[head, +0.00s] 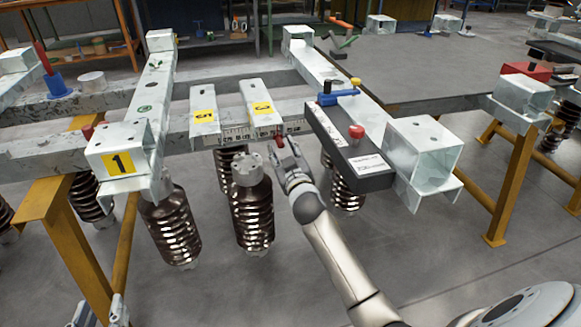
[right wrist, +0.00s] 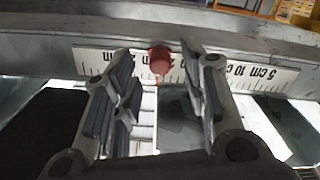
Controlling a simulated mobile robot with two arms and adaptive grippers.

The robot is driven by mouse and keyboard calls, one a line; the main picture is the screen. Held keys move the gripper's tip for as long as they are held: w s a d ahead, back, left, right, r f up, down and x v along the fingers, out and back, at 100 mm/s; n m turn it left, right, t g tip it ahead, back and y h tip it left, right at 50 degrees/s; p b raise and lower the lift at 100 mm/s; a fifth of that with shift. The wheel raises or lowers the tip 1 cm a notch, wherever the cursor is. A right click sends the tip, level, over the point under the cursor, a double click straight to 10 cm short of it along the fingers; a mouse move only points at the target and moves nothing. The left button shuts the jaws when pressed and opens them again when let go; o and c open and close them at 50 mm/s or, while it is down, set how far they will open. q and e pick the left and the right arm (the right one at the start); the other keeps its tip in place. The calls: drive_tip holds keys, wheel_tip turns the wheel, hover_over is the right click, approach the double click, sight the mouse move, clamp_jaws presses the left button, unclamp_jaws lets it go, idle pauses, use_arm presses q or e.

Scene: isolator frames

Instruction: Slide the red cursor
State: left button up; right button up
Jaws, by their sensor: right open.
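The red cursor (right wrist: 160,60) sits on a white ruler strip (right wrist: 205,68) with centimetre marks, which appear upside down in the right wrist view. In the head view the cursor is a small red spot (head: 279,140) at the ruler's right part (head: 238,133), on the front of the metal beam. My right gripper (right wrist: 158,75) is open. Its two fingers stand apart on the left and right of the cursor, and nothing is clamped between them. My left gripper (head: 99,312) is at the bottom left of the head view, far from the cursor, with its fingers apart and empty.
Brown ribbed insulators (head: 253,210) hang below the beam near my right arm. A dark box with a red knob (head: 357,131) lies right of the cursor. Blocks labelled 5 (head: 204,115) and 1 (head: 120,163) stand to the left. Grey floor is open in front.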

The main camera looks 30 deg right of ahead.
drive_tip(key=v, duration=0.9)
drive_tip(key=shift+s+a, duration=0.1)
